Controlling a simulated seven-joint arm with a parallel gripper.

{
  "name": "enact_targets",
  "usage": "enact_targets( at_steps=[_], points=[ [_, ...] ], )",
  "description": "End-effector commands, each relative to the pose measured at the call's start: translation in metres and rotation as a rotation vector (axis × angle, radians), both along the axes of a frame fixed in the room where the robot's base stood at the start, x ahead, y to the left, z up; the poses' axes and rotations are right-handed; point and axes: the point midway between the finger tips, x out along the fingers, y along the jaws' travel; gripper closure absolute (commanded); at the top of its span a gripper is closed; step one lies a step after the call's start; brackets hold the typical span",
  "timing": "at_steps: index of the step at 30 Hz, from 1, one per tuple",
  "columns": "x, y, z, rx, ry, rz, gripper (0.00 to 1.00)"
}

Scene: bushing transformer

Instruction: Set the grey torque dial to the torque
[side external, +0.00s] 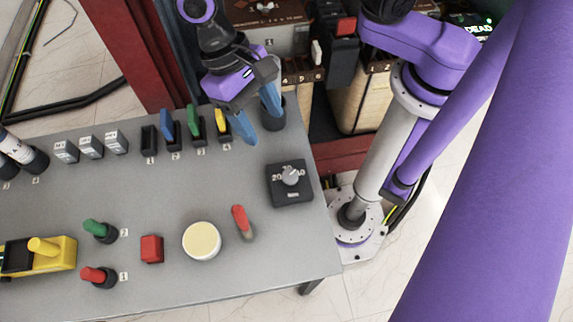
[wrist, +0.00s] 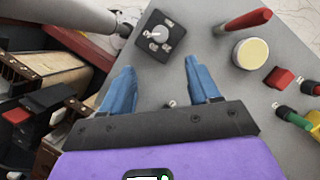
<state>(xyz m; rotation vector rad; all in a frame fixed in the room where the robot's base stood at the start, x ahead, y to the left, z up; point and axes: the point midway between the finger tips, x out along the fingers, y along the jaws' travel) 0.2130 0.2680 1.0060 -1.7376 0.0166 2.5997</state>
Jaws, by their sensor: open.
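The grey torque dial (side external: 291,175) is a round knob on a black square plate (side external: 291,196) at the right end of the grey table. In the wrist view the dial (wrist: 159,35) sits ahead of my fingertips, near the top of the picture. My gripper (side external: 262,122) has blue fingers and is open and empty. It is above the back edge of the table, behind the dial and apart from it. The plate's markings are too small to read fully.
A red-handled lever (side external: 240,220) and a pale yellow round button (side external: 202,240) stand left of the dial. A dark cylindrical holder (side external: 273,113) is beside my fingers. Slots with blue, green and yellow pieces (side external: 193,122) line the back edge.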

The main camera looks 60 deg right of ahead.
Motion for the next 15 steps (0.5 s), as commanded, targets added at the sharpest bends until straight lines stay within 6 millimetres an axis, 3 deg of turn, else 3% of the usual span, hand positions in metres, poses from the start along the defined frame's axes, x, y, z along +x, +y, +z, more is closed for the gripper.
enact_targets(
  at_steps=[15],
  points=[
    [-0.037,0.000,-0.088,-0.004,0.003,0.000,0.39]
  ],
)
